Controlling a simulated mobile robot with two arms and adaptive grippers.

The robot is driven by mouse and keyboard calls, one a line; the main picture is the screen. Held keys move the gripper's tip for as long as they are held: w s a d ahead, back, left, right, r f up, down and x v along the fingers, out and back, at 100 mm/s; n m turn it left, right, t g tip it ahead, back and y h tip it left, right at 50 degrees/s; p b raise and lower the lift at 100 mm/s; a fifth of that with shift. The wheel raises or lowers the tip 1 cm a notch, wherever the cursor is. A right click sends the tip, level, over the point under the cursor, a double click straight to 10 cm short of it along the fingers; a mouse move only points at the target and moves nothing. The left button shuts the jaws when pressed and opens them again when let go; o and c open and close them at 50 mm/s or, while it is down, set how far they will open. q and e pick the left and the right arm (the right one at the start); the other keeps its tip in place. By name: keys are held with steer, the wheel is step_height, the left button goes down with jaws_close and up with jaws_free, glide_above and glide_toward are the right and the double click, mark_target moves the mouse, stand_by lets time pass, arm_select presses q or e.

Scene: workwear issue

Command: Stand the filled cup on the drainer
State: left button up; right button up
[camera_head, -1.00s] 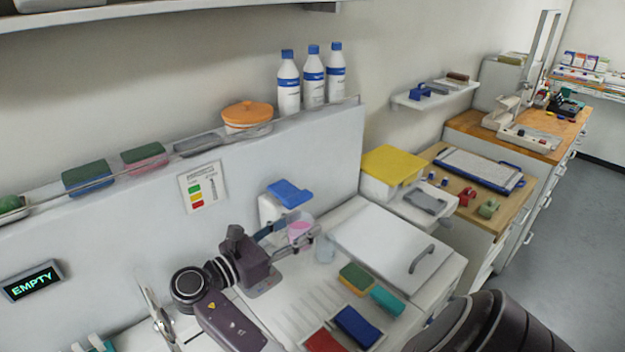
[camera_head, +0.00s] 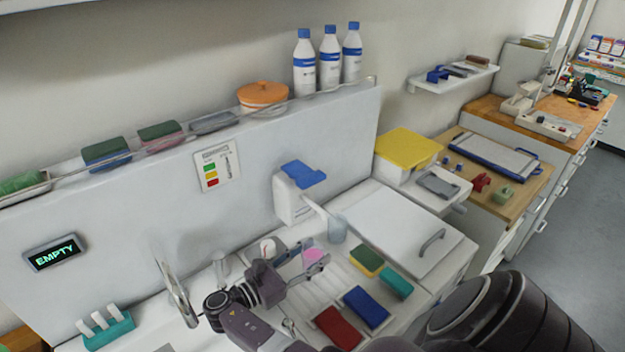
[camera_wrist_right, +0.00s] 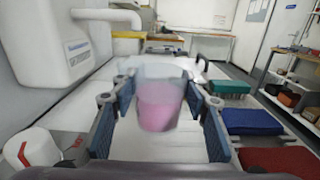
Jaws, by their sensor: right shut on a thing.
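A clear cup with pink liquid (camera_head: 313,257) is upright between the fingers of my right gripper (camera_head: 300,256), over the ribbed white drainer (camera_head: 322,290). In the right wrist view the cup (camera_wrist_right: 158,108) sits between the two blue finger pads, and my right gripper (camera_wrist_right: 160,125) is shut on it. Whether the cup's base touches the drainer cannot be told. My left gripper is not in view.
A green-yellow sponge (camera_head: 367,259), teal block (camera_head: 397,282), blue pad (camera_head: 366,307) and red pad (camera_head: 338,326) lie to the right and front. A tap (camera_head: 178,290) is at left.

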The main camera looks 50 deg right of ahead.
mark_target(304, 269)
steer(key=shift+f+b, duration=0.4)
steer(key=shift+f, duration=1.35)
steer(key=shift+f, duration=0.15)
steer(key=o, duration=1.2)
